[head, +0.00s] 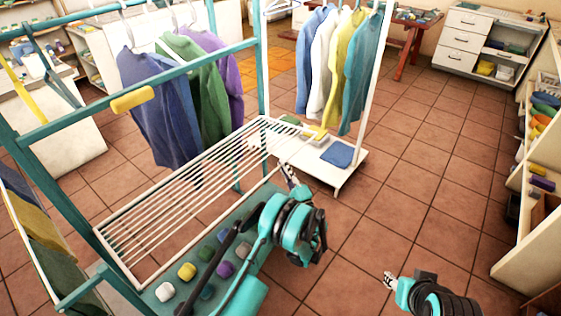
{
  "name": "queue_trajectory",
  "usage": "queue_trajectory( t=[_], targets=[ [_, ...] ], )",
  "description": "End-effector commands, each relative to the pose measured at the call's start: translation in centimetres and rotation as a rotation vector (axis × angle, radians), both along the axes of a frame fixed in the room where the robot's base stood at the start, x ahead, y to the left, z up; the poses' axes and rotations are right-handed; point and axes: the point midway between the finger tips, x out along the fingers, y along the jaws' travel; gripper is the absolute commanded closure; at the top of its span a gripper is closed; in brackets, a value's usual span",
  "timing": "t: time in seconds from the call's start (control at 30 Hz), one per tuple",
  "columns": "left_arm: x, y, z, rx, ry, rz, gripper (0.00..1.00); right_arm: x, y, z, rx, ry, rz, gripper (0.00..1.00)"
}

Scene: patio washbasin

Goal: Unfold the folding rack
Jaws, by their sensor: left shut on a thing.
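The folding rack (190,191) is a white frame with several thin parallel bars, on the near side of a teal stand (75,228). It sticks out from the stand above a teal lower shelf, well away from upright; its exact tilt is hard to tell. My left gripper (288,171) is at the rack's outer edge near its far right end, shut on that edge. The fingertips are small and partly hidden by the rack. My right gripper (389,280) is low at the right, over the floor, apart from the rack; its finger opening is unclear.
Colored stones (187,271) lie on the lower shelf under the rack. A white garment rail (352,168) with hanging shirts stands just beyond. Blue, green and purple garments (165,105) hang behind the rack. Wooden shelving (525,225) borders the right. The tiled floor between is clear.

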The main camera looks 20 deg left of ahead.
Motion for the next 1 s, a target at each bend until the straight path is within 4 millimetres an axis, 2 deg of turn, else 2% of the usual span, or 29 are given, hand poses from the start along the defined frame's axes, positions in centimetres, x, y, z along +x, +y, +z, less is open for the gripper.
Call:
queue_trajectory(
  t=[0.03, 0.3, 0.83, 0.9, 1.0],
  targets=[
    [0.1, 0.9, -0.9, 0.011, -0.008, 0.016, 1.00, 0.0, 0.0, 0.0, 0.000, 0.000, 0.000, 0.60],
    [0.5, 0.7, -3.0, 0.074, -0.034, 0.014, 1.00, 0.0, 0.0, 0.0, 0.000, 0.000, 0.000, 0.60],
    [0.7, 0.7, -3.5, 0.091, -0.040, 0.012, 1.00, 0.0, 0.0, -0.1, 0.000, 0.000, 0.000, 0.60],
    [0.7, 0.7, -3.5, 0.091, -0.040, 0.012, 0.83, 0.0, 0.0, -0.1, 0.000, 0.000, 0.000, 0.60],
    [0.7, 0.6, -3.5, 0.093, -0.040, 0.011, 0.83, 0.0, 0.0, -0.1, 0.000, 0.000, 0.000, 0.60]
  ],
)
